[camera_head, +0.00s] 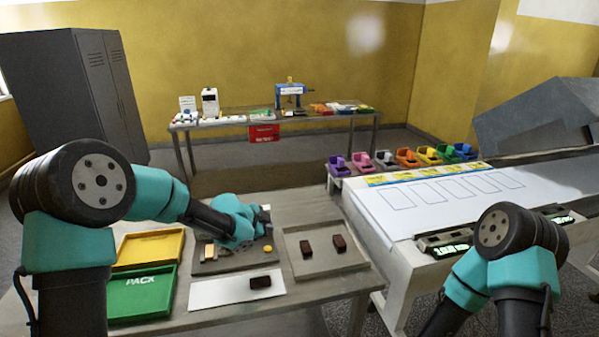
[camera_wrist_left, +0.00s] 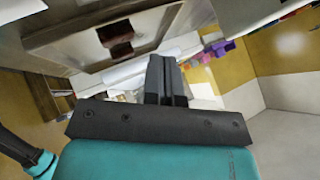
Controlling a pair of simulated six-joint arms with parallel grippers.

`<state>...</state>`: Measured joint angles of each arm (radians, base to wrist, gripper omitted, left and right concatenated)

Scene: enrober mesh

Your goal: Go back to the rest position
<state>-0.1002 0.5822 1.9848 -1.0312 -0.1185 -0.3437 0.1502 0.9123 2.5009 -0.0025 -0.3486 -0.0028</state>
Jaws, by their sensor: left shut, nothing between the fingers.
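My left arm reaches in from the left in the head view, with its teal wrist over the dark grey tray (camera_head: 215,268). My left gripper (camera_wrist_left: 166,78) shows in the left wrist view with its black fingers together and nothing between them. In the head view its fingertips are hard to make out beyond the wrist. My right arm shows at the lower right of the head view, but its gripper is out of the picture. Two dark brown pieces (camera_head: 308,247) lie apart on the light grey tray (camera_head: 352,263). Another dark brown piece (camera_head: 260,283) lies on the white sheet (camera_head: 212,292).
A yellow tray (camera_head: 150,250) and a green PACK tray (camera_head: 140,294) stand at the table's left. A white-topped station with coloured bins (camera_head: 407,156) stands to the right. A back table (camera_head: 345,122) holds a blue press and small items. Floor separates the tables.

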